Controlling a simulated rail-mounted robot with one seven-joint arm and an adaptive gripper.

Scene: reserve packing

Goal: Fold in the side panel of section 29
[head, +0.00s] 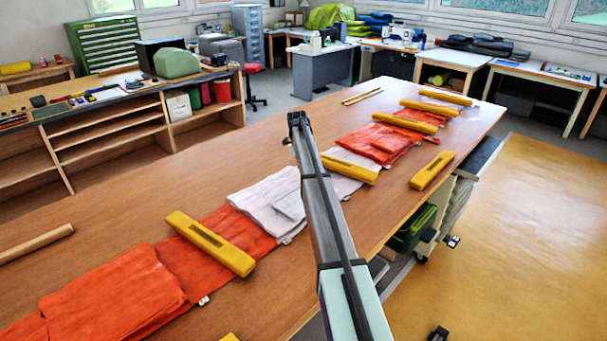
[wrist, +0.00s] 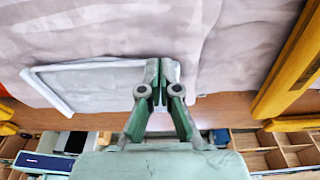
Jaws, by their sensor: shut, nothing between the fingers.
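The pale white fabric section (head: 268,202) lies on the long table between two yellow bars, with orange fabric beside it. A smaller pale panel (head: 290,206) lies on it, partly behind my arm. In the wrist view the pale fabric (wrist: 240,45) fills the top, and the white-edged panel (wrist: 90,85) lies flat at left. My gripper (wrist: 160,72) is shut and empty, its fingertips over the panel's right end. I cannot tell whether they touch the cloth. In the head view my arm hides the gripper. No section number is readable.
Yellow bars lie across the fabric, one left (head: 210,244) and one right (head: 350,168) of the pale section. A loose yellow bar (head: 432,170) lies near the table's right edge. Orange fabric (head: 112,295) covers the near left.

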